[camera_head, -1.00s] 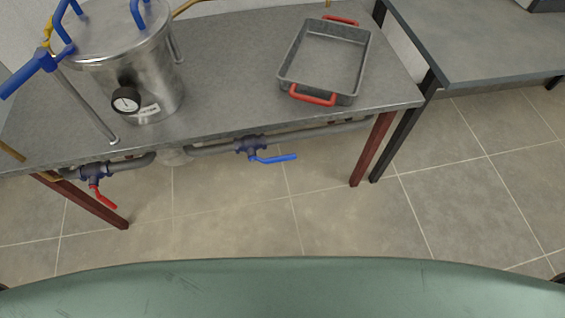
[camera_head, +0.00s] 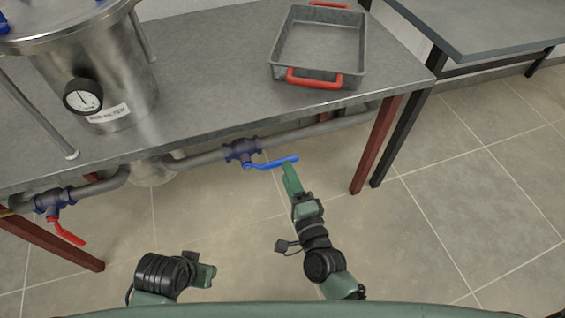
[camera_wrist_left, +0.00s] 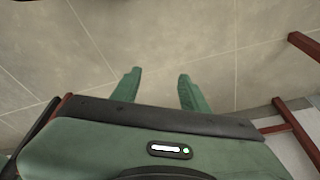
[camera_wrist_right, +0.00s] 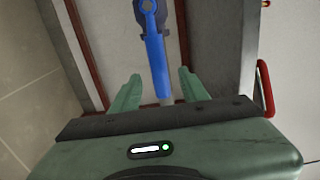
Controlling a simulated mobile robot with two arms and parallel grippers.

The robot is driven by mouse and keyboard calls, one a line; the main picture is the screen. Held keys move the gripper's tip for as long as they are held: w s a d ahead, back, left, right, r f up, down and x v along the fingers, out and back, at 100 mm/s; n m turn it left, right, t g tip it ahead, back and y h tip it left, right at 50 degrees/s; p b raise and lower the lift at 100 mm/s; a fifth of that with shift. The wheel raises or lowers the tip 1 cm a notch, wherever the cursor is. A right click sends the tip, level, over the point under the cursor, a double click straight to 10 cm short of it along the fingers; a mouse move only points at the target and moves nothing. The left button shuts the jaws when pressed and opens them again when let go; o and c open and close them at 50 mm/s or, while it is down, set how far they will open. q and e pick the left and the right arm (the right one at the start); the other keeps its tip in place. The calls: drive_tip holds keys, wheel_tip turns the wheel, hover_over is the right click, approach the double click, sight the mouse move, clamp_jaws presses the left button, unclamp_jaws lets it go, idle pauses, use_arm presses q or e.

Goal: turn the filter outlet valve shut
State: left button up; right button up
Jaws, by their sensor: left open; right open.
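A valve with a blue lever (camera_head: 272,163) sits on the pipe under the front edge of the bench; its lever points right, roughly along the pipe. A second valve with a red lever (camera_head: 66,232) is further left; its lever slants down to the right. My right gripper (camera_head: 290,175) is open at the free end of the blue lever. In the right wrist view the blue lever (camera_wrist_right: 155,52) reaches down between the open fingers (camera_wrist_right: 155,90); contact cannot be told. My left gripper (camera_head: 205,273) is low at front left, open and empty in its wrist view (camera_wrist_left: 158,88).
A steel vessel (camera_head: 110,65) with a pressure gauge (camera_head: 83,96) stands on the bench (camera_head: 205,110). A grey tray (camera_head: 318,76) with red handles is at the bench's right. A dark red bench leg (camera_head: 375,148) stands right of the blue lever. The floor in front is clear.

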sight(272, 163)
drive_tip(key=x, duration=0.5)
drive_tip(key=shift+b, duration=0.3)
use_arm(q)
drive_tip(key=shift+v, duration=1.25)
drive_tip(key=shift+w, duration=0.2)
drive_tip(key=shift+a, duration=0.1)
use_arm(e)
clamp_jaws()
drive_tip(key=shift+f, duration=0.1)
